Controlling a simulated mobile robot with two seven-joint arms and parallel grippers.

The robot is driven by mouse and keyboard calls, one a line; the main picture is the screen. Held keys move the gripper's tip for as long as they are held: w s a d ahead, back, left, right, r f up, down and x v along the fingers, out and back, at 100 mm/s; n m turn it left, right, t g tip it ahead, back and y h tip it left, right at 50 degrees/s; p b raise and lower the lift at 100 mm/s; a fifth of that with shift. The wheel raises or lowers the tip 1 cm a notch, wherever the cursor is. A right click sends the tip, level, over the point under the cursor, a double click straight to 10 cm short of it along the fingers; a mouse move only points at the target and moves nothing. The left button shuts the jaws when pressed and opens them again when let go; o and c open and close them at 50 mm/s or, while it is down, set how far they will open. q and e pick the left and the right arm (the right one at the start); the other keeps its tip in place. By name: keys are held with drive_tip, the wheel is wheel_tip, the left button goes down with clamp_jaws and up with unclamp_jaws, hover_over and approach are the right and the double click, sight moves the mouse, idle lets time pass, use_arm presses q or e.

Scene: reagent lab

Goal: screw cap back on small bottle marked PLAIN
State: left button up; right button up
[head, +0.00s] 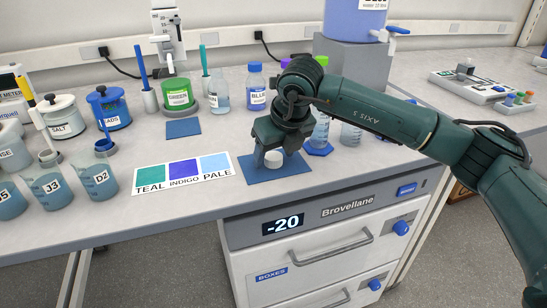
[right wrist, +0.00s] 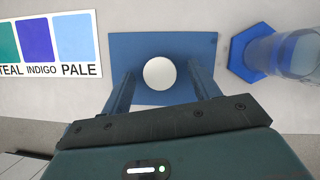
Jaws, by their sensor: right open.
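A white round cap (head: 273,159) lies on a blue rectangular mat (head: 262,176) near the front of the bench; it also shows in the right wrist view (right wrist: 159,73). My right gripper (head: 271,149) is open just above the mat, with one finger on each side of the cap and gaps between them in the right wrist view. A clear bottle (head: 320,132) stands on a blue hexagonal base (head: 319,149) right of the gripper, partly behind my arm; it also shows in the right wrist view (right wrist: 292,52). No PLAIN marking is readable. My left gripper is out of view.
A card with TEAL, INDIGO and PALE swatches (head: 183,173) lies left of the mat. Beakers (head: 98,180) stand at the left. The bench's front edge is close to the mat.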

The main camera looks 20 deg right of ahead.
sight(276, 157)
drive_tip(key=shift+c, duration=0.5)
drive_tip(key=c, duration=0.9)
drive_tip(key=shift+r, duration=0.1)
drive_tip(key=shift+c, duration=0.2)
wheel_tip(276, 157, up, 10)
